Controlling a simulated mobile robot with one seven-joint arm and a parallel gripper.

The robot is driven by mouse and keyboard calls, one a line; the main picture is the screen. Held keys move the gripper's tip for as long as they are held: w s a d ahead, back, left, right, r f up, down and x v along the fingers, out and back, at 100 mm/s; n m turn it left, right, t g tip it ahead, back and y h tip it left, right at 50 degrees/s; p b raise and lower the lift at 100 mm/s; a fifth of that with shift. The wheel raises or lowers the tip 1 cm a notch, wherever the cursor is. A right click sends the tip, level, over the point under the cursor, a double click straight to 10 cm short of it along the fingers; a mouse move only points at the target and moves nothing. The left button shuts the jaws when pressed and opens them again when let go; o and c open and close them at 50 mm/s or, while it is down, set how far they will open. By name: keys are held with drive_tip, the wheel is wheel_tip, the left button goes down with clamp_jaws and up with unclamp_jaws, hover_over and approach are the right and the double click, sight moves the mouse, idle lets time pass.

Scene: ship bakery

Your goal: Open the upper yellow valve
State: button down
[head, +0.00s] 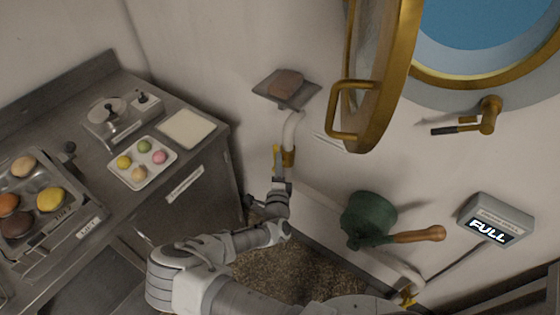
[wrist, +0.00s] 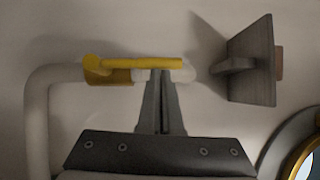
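The upper yellow valve (head: 288,156) sits on a pale pipe on the wall, below a small wall shelf. In the wrist view its yellow lever (wrist: 140,63) lies along the horizontal pipe, roughly parallel to it. My gripper (head: 279,184) is just below this valve in the head view. In the wrist view the fingers of my gripper (wrist: 161,74) are together, with the tips at the lower edge of the lever, near its middle. Nothing shows held between them. Whether the tips touch the lever is hard to tell. A lower yellow valve (head: 408,295) is at the bottom right.
A grey wall shelf (wrist: 252,62) stands right of the valve in the wrist view. An open brass porthole frame (head: 385,85) juts out nearby. A green pot-like device (head: 367,218) with a wooden handle and a box reading FULL (head: 495,220) are right. A steel counter (head: 150,200) is left.

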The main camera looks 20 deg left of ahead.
drive_tip(key=shift+s, duration=0.1)
idle(0.4)
drive_tip(key=b+v, duration=0.1)
drive_tip(key=v, duration=1.6)
drive_tip(key=shift+b, duration=0.3)
drive_tip(key=shift+s, duration=0.1)
